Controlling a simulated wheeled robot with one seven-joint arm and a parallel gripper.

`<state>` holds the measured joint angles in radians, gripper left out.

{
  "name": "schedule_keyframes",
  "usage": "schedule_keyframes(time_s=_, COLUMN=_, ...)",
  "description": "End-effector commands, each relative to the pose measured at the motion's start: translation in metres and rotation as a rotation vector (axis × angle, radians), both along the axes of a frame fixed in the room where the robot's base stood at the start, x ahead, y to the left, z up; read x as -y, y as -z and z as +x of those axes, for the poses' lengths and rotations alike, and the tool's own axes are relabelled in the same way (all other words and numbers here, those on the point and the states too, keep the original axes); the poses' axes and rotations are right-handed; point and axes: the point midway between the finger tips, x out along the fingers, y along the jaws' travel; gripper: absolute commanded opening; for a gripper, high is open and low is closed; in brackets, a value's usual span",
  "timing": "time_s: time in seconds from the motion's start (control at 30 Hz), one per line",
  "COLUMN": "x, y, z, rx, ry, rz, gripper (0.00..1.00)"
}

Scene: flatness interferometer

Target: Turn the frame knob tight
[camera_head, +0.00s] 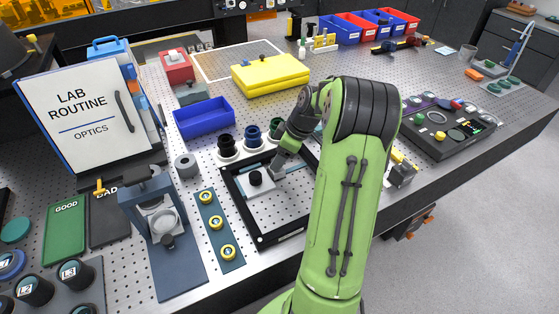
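A flat black frame (252,219) lies on the perforated bench at the centre. Inside its left part is a pale plate with a black knob (256,179) standing on it. My gripper (275,170) reaches down over the frame, just right of this black knob; contact cannot be told. Its fingers are small and partly hidden by my wrist, so their opening is unclear. A blue-grey stand (158,247) holding a round glass is at the left front. A yellow-brass handle (100,188) shows at its upper left, and a grey knob (168,242) at its front.
Ring-shaped parts on a blue strip (219,231) lie between stand and frame. Black, blue and green-topped cylinders (251,134) stand behind the frame. A blue bin (203,118) and yellow case (270,75) are farther back. My arm hides the frame's right side.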

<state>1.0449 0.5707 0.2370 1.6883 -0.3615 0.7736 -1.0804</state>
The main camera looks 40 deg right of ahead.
Motion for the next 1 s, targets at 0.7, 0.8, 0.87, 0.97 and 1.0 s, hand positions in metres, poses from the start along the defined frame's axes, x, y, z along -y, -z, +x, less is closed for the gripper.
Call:
schedule_keyframes(time_s=0.7, x=-0.0022, y=0.0103, z=0.0042, rx=0.000, ry=0.000, rz=-0.001, gripper=0.09)
schedule_keyframes(time_s=0.8, x=-0.0022, y=0.0102, z=0.0042, rx=0.001, ry=0.002, rz=-0.001, gripper=0.05)
schedule_keyframes(time_s=0.87, x=-0.0022, y=0.0102, z=0.0041, rx=0.001, ry=0.005, rz=-0.001, gripper=0.05)
schedule_keyframes(time_s=0.97, x=-0.0024, y=0.0103, z=0.0040, rx=0.001, ry=0.019, rz=-0.002, gripper=0.05)
schedule_keyframes(time_s=1.0, x=-0.0026, y=0.0104, z=0.0039, rx=0.000, ry=0.030, rz=-0.002, gripper=0.05)
